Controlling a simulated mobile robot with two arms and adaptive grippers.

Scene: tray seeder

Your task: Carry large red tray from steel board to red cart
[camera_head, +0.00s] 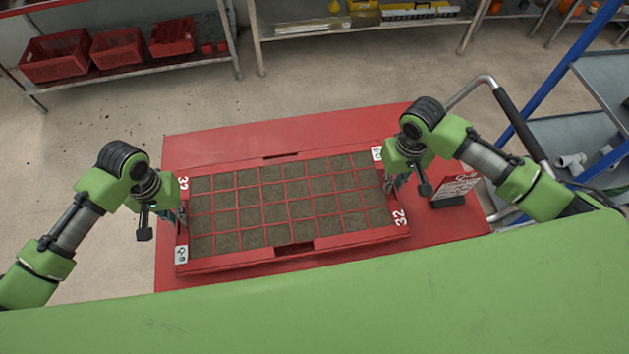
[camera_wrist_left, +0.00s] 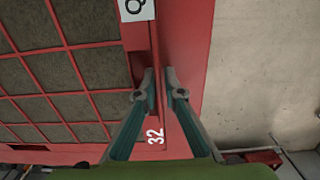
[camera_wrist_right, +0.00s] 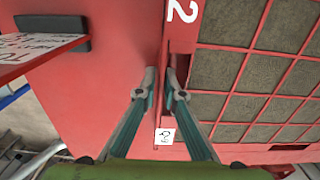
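The large red tray (camera_head: 290,254) is a grid of square cells filled with brown soil, marked "32" at its ends. It is over the red top of the red cart (camera_head: 300,126); I cannot tell whether it rests on it or hangs just above. My left gripper (camera_head: 181,218) is at the tray's left end, its fingers closed on either side of the end wall, as the left wrist view (camera_wrist_left: 160,82) shows. My right gripper (camera_head: 391,184) holds the right end wall the same way in the right wrist view (camera_wrist_right: 162,80). The steel board is not identifiable.
A small sign on a dark stand (camera_head: 449,201) is on the cart right of the tray. A cart handle (camera_head: 519,122) and a blue-framed shelf unit (camera_head: 560,85) are at the right. Shelves with red crates (camera_head: 117,48) stand at the back. Open floor lies between.

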